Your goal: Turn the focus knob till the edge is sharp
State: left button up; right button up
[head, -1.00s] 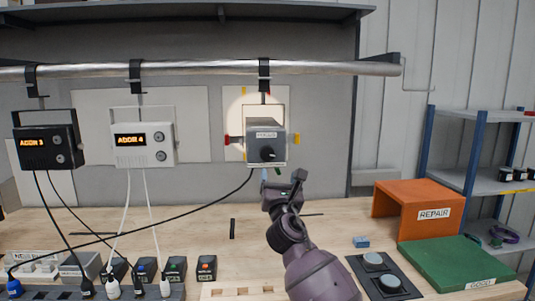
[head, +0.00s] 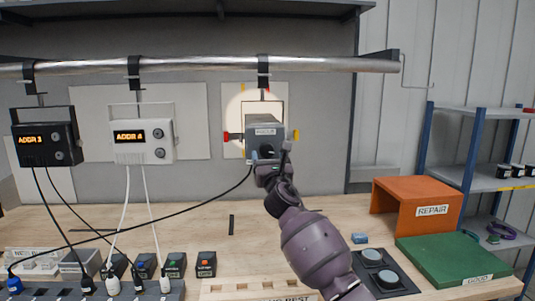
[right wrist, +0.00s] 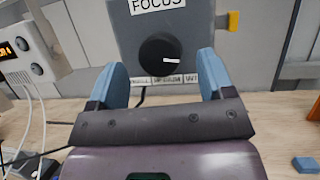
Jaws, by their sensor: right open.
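The focus knob (right wrist: 160,55) is a black round knob with a white mark, on the back face of a grey lamp (head: 265,132) labelled FOCUS. The lamp hangs from the pipe and throws a round patch of light (head: 240,102) on the pale wall panel behind it. My right gripper (head: 272,162) is just below and in front of the lamp. In the right wrist view its two blue fingers (right wrist: 162,80) are open, one to each side of the knob and apart from it. In the head view the gripper partly hides the knob. My left gripper is not in view.
Two other hanging units, a black one (head: 46,143) and a white one (head: 143,140), are to the left with cables. An orange REPAIR stand (head: 420,190) and green GOOD mat (head: 460,258) are right. A black cable runs from the lamp across the bench (head: 185,220).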

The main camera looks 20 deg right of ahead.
aim_at(266, 150)
jog(key=shift+x, duration=1.25)
jog(key=c, duration=0.9)
jog(key=shift+f+m+h+b, duration=0.3)
jog(key=shift+m+h+b, duration=0.4)
jog(key=shift+m+b, duration=0.4)
jog(key=shift+a+m+h+b, duration=0.1)
jog(key=shift+m+h+b, duration=0.45)
jog(key=shift+m, duration=0.65)
jog(key=shift+r+m+g+h, duration=0.2)
jog(key=shift+m+g+h, duration=0.25)
jog(key=shift+m, duration=0.25)
jog(key=o, duration=0.9)
